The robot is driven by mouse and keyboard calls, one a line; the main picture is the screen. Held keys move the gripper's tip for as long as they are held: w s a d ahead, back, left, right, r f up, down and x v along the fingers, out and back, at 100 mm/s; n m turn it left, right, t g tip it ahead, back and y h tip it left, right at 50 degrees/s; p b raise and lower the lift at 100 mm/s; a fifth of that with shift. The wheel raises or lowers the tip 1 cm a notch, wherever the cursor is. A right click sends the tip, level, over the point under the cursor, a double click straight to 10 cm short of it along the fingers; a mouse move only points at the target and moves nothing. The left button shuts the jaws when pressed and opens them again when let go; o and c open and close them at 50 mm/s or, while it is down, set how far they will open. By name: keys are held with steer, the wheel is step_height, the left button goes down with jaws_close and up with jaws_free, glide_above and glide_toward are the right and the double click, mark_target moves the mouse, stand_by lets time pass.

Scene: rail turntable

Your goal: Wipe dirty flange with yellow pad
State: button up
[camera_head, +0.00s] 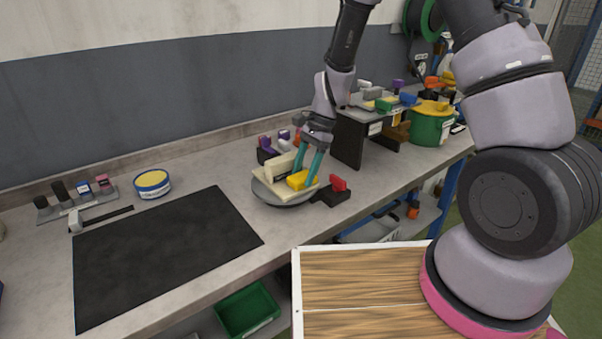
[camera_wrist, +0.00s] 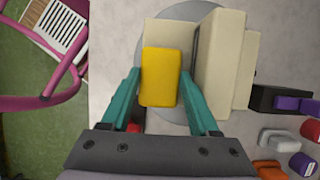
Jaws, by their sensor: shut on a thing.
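My gripper (camera_head: 312,165) has teal fingers pointing down and is shut on the yellow pad (camera_head: 300,181). In the wrist view the pad (camera_wrist: 160,77) sits between the two fingertips (camera_wrist: 160,80). The pad is over or against a cream block-like part (camera_head: 272,174), with a taller cream wall (camera_wrist: 222,60) beside it. Whether the pad touches the cream surface I cannot tell. The cream part rests on a round grey plate (camera_head: 268,194) on the bench. This appears to be the flange on the turntable; dirt on it is not discernible.
A red-and-black holder (camera_head: 332,196) stands close on the right of the plate. Purple-and-black items (camera_head: 268,148) stand behind it. A dark raised shelf (camera_head: 349,140) and a green pot (camera_head: 431,128) are further right. A black mat (camera_head: 160,255) lies clear at left.

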steer(key=shift+d+f, duration=0.1)
steer(key=shift+w+d, duration=0.6)
steer(key=shift+d, duration=0.3)
steer(key=shift+a, duration=0.1)
steer(key=shift+s+a, duration=0.6)
steer(key=shift+a, duration=0.25)
steer(key=shift+s+a, duration=0.1)
steer(key=shift+s+a, duration=0.5)
steer(key=shift+a, duration=0.25)
